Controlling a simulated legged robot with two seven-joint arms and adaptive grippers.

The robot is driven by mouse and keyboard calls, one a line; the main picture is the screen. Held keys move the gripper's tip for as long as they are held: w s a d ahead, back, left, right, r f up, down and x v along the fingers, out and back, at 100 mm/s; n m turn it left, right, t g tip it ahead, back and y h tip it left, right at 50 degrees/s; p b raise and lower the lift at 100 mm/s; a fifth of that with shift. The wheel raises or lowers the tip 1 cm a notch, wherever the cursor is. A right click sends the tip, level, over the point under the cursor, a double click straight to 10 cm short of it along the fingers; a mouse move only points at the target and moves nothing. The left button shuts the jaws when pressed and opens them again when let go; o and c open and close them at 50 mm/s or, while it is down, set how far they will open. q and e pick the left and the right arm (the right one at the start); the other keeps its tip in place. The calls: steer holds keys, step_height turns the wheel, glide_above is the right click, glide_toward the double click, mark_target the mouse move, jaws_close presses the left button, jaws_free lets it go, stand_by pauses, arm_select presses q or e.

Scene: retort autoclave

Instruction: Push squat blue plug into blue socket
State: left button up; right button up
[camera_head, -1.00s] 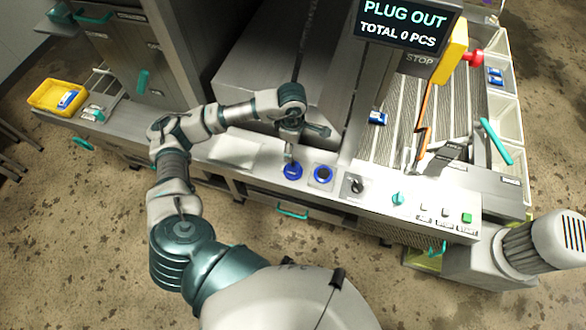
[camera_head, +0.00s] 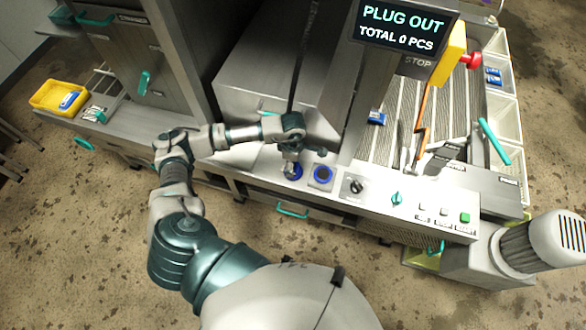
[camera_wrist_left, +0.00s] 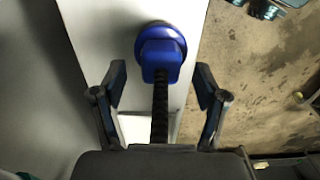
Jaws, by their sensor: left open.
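The squat blue plug (camera_wrist_left: 160,60) shows in the left wrist view as a blocky body on a round blue flange, with a black ribbed cable. My left gripper (camera_wrist_left: 160,85) is open, one finger on each side of the cable and below the plug's body in the picture. I see no contact. In the head view my left gripper (camera_head: 291,170) hangs over the plug and partly covers its blue disc (camera_head: 298,174). A blue ring with a dark centre (camera_head: 323,175) lies just right of it. Whether the plug sits fully in a socket cannot be told. My right gripper is not in view.
A knob (camera_head: 355,186), a teal switch (camera_head: 397,199) and a green button (camera_head: 465,217) stand along the panel to the right. A screen (camera_head: 400,27) reads "PLUG OUT". A yellow tray (camera_head: 45,97) lies at the far left.

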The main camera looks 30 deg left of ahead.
arm_select(q)
steer(key=shift+f, duration=1.25)
steer(key=c, duration=1.2)
steer(key=shift+o, duration=0.2)
steer(key=shift+r, duration=0.15)
